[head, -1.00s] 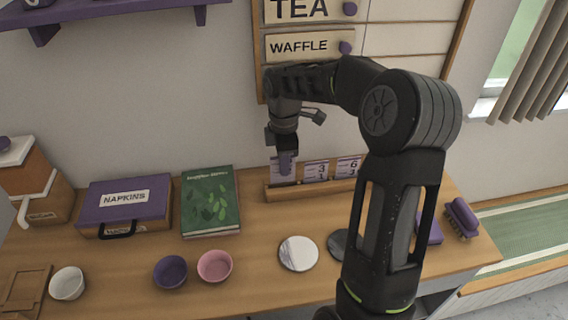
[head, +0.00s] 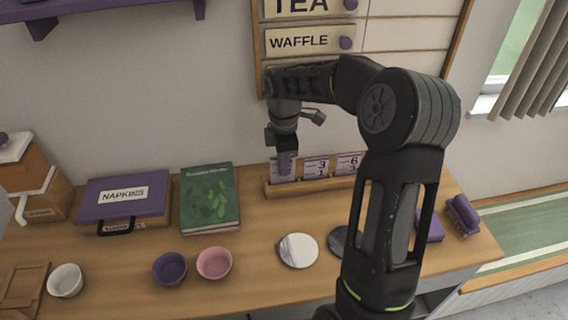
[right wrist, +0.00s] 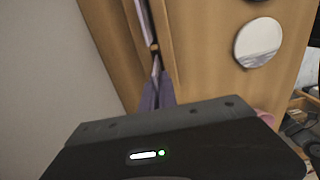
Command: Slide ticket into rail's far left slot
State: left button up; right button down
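The wooden ticket rail (head: 315,186) stands at the back of the counter against the wall, and it also shows in the right wrist view (right wrist: 168,32). My right gripper (head: 286,168) points down at the rail's far left end. Its purple fingers (right wrist: 157,92) are close together on a pale ticket (head: 274,170), which stands upright. The ticket's lower edge meets the rail's left end; how deep it sits in the slot I cannot tell. Two other printed tickets (head: 316,168) (head: 347,164) stand in the rail to the right. My left gripper is out of view.
A green book (head: 209,198) and a purple napkin box (head: 125,200) lie left of the rail. A purple bowl (head: 170,269), a pink bowl (head: 214,263) and a round white disc (head: 298,251) are in front. A purple brush (head: 463,214) lies at the right.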

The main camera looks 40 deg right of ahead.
jog(key=shift+f, duration=0.25)
dwell(0.4)
jog(key=shift+f+b, duration=0.5)
jog(key=shift+f, duration=0.1)
jog(key=c, duration=2.1)
grip_release()
jog(key=o, duration=0.5)
notch_tip(320, 180, up, 8)
jog(key=shift+f+b, duration=0.1)
jog(key=shift+b, duration=0.3)
